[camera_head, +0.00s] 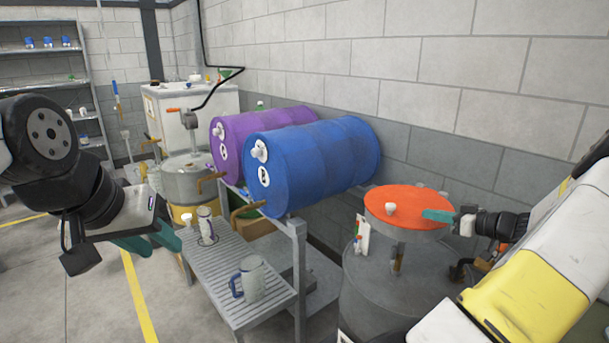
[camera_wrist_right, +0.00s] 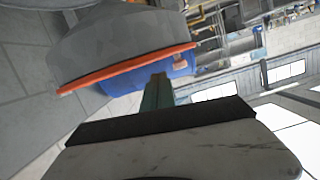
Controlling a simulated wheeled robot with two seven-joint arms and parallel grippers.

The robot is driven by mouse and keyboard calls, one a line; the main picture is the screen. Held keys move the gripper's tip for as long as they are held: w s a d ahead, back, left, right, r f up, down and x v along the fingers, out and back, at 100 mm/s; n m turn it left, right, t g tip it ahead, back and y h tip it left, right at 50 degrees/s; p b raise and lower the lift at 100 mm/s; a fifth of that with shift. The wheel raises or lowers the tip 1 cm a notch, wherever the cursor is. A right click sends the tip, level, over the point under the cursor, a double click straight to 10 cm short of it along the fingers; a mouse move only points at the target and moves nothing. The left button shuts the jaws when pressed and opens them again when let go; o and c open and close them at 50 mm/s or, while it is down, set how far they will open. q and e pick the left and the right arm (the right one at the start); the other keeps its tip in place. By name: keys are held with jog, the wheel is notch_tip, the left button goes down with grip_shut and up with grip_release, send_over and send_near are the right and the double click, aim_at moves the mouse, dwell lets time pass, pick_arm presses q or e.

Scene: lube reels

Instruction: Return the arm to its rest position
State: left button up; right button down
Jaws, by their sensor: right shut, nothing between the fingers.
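My right arm (camera_head: 535,265) comes in from the right. Its right gripper (camera_head: 428,214) is shut with teal fingers and nothing between them. The fingertips overlap the right edge of an orange round top (camera_head: 405,205) in the head view; I cannot tell whether they touch it. In the right wrist view the teal fingers (camera_wrist_right: 158,90) are together, in front of the grey drum with its orange rim (camera_wrist_right: 130,68). My left gripper (camera_head: 148,240) is at the left, with its two teal fingers apart and empty, left of the slatted bench.
A blue drum (camera_head: 325,160) and a purple drum (camera_head: 235,135) lie on a rack. A slatted bench (camera_head: 225,270) holds a jug (camera_head: 252,278) and a can (camera_head: 206,225). A grey drum (camera_head: 385,290) stands below the orange top. Open floor (camera_head: 90,300) lies at the left.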

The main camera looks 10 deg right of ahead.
jog(key=s+a+r+g, duration=0.1)
jog(key=a+r+g, duration=0.2)
jog(key=a, duration=0.6)
jog(key=s+a+r+g, duration=0.1)
jog(key=a+r+g, duration=0.15)
jog(key=a, duration=0.55)
jog(key=s+a+r+g, duration=0.1)
jog(key=a+r+g, duration=0.15)
jog(key=a, duration=0.65)
jog(key=s+a+r+m+h, duration=0.2)
jog(key=s+a, duration=0.3)
jog(key=s, duration=0.3)
jog(key=s+a+r+m+t+h, duration=0.1)
jog(key=s+a+r+m+h, duration=0.1)
jog(key=s+a+r, duration=0.3)
jog(key=s+h, duration=0.1)
jog(key=s, duration=0.3)
jog(key=shift+s+a, duration=0.3)
jog(key=shift+r, duration=0.1)
